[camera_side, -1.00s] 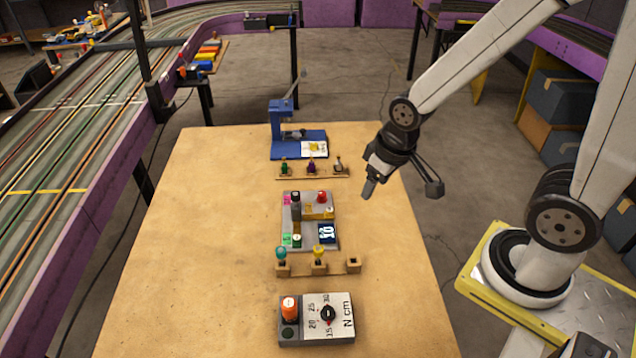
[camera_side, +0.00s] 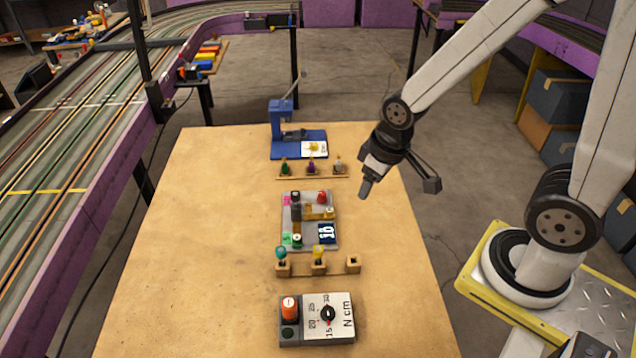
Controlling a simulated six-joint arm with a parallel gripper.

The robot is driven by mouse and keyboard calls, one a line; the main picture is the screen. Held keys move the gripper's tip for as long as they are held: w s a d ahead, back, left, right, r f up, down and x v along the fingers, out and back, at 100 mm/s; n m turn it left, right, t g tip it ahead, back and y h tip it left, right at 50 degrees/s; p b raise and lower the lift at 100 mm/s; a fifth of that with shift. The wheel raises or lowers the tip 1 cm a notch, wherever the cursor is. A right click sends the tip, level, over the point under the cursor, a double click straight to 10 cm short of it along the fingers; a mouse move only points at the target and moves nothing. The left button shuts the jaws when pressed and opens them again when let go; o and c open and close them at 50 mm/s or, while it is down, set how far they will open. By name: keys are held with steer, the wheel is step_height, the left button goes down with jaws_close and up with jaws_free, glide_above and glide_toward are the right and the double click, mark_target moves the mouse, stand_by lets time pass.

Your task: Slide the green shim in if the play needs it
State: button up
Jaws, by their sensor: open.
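A small green-topped piece (camera_side: 285,168), probably the green shim, stands at the left end of the low wooden rack (camera_side: 325,177) behind the grey fixture. A purple piece (camera_side: 311,167) and a grey one (camera_side: 338,166) stand beside it. The grey fixture plate (camera_side: 289,216) carries a dark post, a red knob, brass parts, a green patch and a blue display (camera_side: 327,233). Its digits are too small to read surely. My gripper (camera_side: 365,190) hangs above the table's right side, right of the rack and fixture. It is open and empty, apart from everything.
A front wooden rack (camera_side: 336,268) holds a teal-topped and a yellow-topped piece, with an empty right socket. A torque box (camera_side: 304,334) with an orange knob and dial stands nearest. A blue press (camera_side: 283,125) stands at the back. The table's left side (camera_side: 190,240) is clear.

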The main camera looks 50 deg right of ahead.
steer(key=n, duration=0.1)
steer(key=n+g, duration=0.2)
steer(key=n, duration=2.4)
glide_above(297, 237)
steer(key=f, duration=1.5)
steer(key=shift+s+d+f, duration=0.1)
steer(key=shift+s+d, duration=0.05)
steer(key=shift+s, duration=0.05)
steer(key=shift+w+f+n+g, duration=0.3)
steer(key=shift+f+n, duration=0.35)
steer(key=shift+n, duration=0.25)
steer(key=shift+f, duration=3.85)
